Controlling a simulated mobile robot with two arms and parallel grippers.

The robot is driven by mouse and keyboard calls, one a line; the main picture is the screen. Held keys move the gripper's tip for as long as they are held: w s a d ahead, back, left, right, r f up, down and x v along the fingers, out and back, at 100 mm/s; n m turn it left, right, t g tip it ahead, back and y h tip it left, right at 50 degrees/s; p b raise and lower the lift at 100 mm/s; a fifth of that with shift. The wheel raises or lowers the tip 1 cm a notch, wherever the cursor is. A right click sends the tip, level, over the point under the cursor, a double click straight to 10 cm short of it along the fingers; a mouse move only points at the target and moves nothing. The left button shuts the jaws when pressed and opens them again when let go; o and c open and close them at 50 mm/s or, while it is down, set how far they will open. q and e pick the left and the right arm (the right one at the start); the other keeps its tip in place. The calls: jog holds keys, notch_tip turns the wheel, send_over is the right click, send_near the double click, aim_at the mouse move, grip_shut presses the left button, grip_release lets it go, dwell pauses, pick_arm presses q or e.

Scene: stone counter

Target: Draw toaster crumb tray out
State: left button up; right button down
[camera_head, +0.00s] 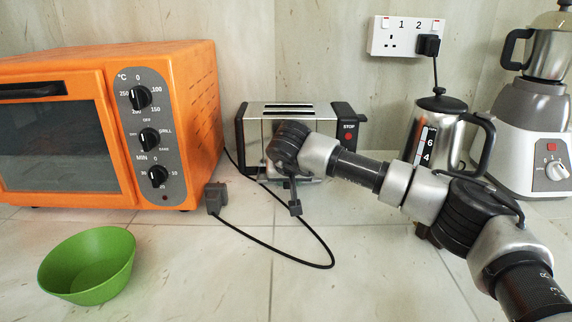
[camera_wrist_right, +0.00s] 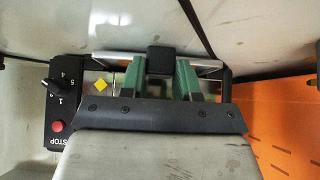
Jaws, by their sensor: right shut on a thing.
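The silver and black toaster (camera_head: 263,125) stands against the wall, right of the orange oven. Its dark control panel with the red STOP button shows at the left of the right wrist view (camera_wrist_right: 62,110). The crumb tray (camera_wrist_right: 112,58) shows there as a silver strip along the toaster's lower edge, with a black handle (camera_wrist_right: 159,59) at its middle. My right gripper's green fingers (camera_wrist_right: 160,78) are shut on this handle. How far the tray sticks out is hard to tell. My left gripper is out of view.
An orange oven (camera_head: 188,90) is close on the left. A black cord (camera_head: 290,251) with a plug (camera_head: 215,198) lies on the counter before the toaster. A green bowl (camera_head: 88,266) is front left. A steel pot (camera_head: 428,130) and blender (camera_head: 535,115) stand right.

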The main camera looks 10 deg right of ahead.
jog(key=shift+s+a, duration=0.2)
jog(key=shift+s, duration=0.75)
jog(key=shift+s+a+b, duration=0.25)
jog(key=shift+s+b, duration=0.05)
jog(key=shift+s, duration=0.85)
jog(key=shift+s+a+b, duration=0.2)
jog(key=shift+s+b, duration=0.05)
jog(key=shift+s, duration=0.85)
jog(key=shift+s+a, duration=0.25)
jog(key=shift+s, duration=0.9)
jog(key=shift+s+b, duration=0.3)
jog(key=shift+s, duration=0.15)
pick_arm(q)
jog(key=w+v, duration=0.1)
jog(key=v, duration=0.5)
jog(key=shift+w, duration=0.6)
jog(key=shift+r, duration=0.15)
pick_arm(e)
jog(key=shift+r, duration=0.15)
